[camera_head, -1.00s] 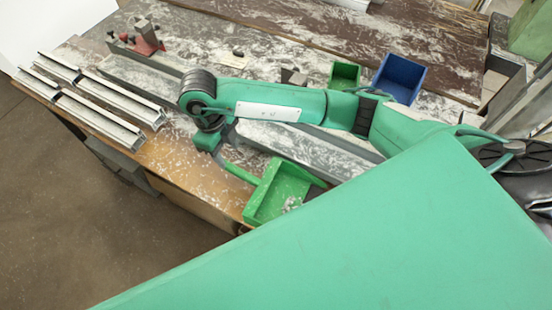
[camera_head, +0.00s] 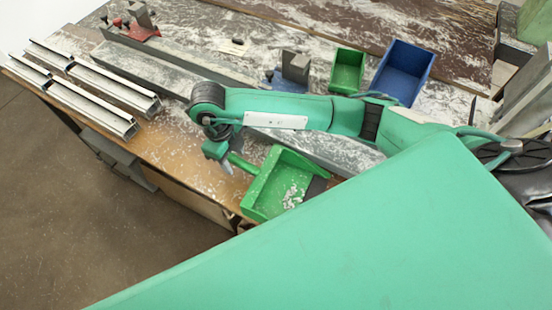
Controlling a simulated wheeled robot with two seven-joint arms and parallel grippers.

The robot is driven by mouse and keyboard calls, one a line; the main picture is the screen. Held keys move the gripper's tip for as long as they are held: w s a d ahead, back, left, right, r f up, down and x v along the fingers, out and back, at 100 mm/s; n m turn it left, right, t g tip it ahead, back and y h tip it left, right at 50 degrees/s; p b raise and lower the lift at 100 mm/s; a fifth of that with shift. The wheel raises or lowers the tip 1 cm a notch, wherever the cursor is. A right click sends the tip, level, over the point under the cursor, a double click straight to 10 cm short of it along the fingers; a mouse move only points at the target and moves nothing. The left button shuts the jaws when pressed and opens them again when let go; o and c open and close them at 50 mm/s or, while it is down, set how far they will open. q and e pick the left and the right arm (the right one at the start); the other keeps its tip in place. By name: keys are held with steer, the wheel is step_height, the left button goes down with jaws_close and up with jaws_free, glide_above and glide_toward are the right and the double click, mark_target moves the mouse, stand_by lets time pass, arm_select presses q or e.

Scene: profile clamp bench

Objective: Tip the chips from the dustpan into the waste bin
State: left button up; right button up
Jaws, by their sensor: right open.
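The green dustpan (camera_head: 262,198) lies near the front edge of the bench, with pale chips (camera_head: 292,196) in its pan. Its handle (camera_head: 241,163) points up and left. My right gripper (camera_head: 225,163) is open at the outer end of the handle; I cannot tell whether the handle is between its fingers. My right arm reaches in from the right above the bench. My left gripper is not in view. No container is clearly the waste bin.
A small green bin (camera_head: 347,70) and a blue bin (camera_head: 402,72) stand behind my right arm. A grey block on a blue base (camera_head: 292,70), a red clamp (camera_head: 138,28) and metal profiles (camera_head: 92,90) are on the bench. Loose chips litter the top.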

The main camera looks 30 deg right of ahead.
jaws_close()
step_height(320, 180, up, 12)
steer(key=p, duration=0.6)
steer(key=shift+s, duration=0.1)
stand_by(0.5)
